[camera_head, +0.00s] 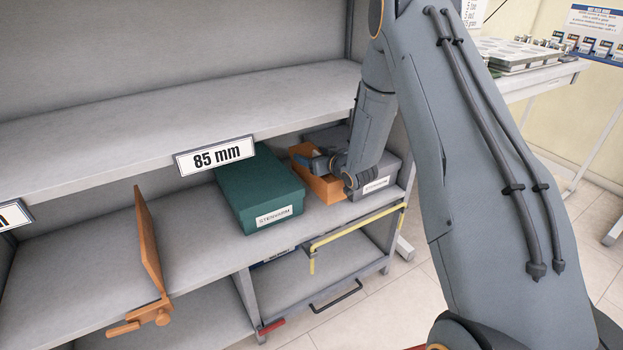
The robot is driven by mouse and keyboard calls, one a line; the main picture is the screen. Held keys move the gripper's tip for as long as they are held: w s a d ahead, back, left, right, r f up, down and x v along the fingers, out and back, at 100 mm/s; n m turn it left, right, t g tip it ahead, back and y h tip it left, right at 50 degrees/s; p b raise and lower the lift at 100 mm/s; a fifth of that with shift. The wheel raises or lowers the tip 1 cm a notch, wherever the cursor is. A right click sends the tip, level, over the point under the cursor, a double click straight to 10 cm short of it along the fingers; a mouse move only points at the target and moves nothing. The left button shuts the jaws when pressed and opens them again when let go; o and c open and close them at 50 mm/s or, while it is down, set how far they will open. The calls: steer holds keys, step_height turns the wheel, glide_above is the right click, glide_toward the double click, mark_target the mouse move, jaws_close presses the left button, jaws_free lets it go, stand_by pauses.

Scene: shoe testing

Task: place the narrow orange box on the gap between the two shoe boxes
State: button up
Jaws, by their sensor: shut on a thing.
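The narrow orange box (325,187) is on the middle shelf, between the green shoe box (262,185) on its left and the grey shoe box (385,178) on its right. My gripper (318,164) is shut on the orange box at its upper part. My wrist hides part of the orange box and the grey box. The green box carries a white label on its front. I cannot tell whether the orange box rests on the shelf or touches both shoe boxes.
The upper shelf (100,120) with its "85 mm" sign (215,155) overhangs the boxes. An orange-brown upright panel (149,240) stands on the middle shelf at left. A yellow rail (355,230) runs below the shelf edge. The shelf between panel and green box is clear.

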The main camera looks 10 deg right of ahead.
steer(key=shift+f, duration=2.8)
steer(key=shift+f, duration=0.1)
steer(key=o, duration=1.4)
steer(key=shift+s, duration=0.1)
